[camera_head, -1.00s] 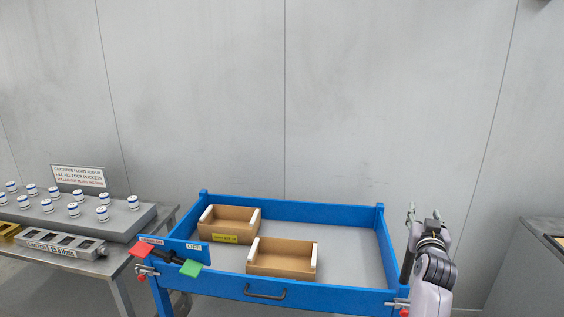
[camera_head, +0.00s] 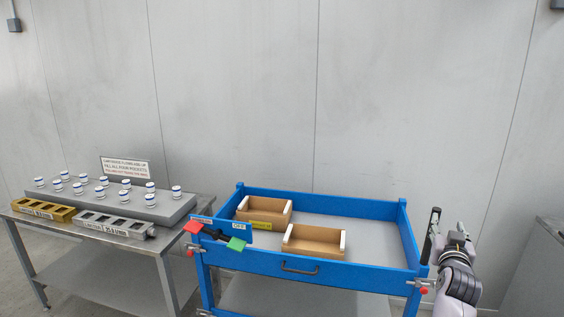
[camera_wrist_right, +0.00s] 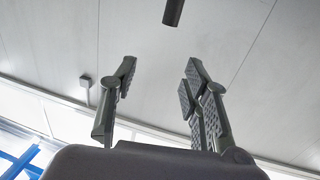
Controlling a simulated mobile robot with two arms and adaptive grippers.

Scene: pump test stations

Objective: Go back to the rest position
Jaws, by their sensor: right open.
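My right gripper (camera_head: 447,226) is raised at the right end of the blue cart (camera_head: 330,272) in the head view, its fingers pointing up. In the right wrist view its two fingers (camera_wrist_right: 160,95) stand apart with nothing between them. Beyond them that view shows the wall and, at the lower left, some blue bars. My left gripper is not in the head view.
Two cardboard bins (camera_head: 264,210) (camera_head: 314,241) sit in the cart's tray. At left, a metal table (camera_head: 150,243) holds a grey rack (camera_head: 110,205) of several white cartridges and two slotted blocks (camera_head: 115,225) (camera_head: 44,209). Another surface (camera_head: 550,228) stands at far right.

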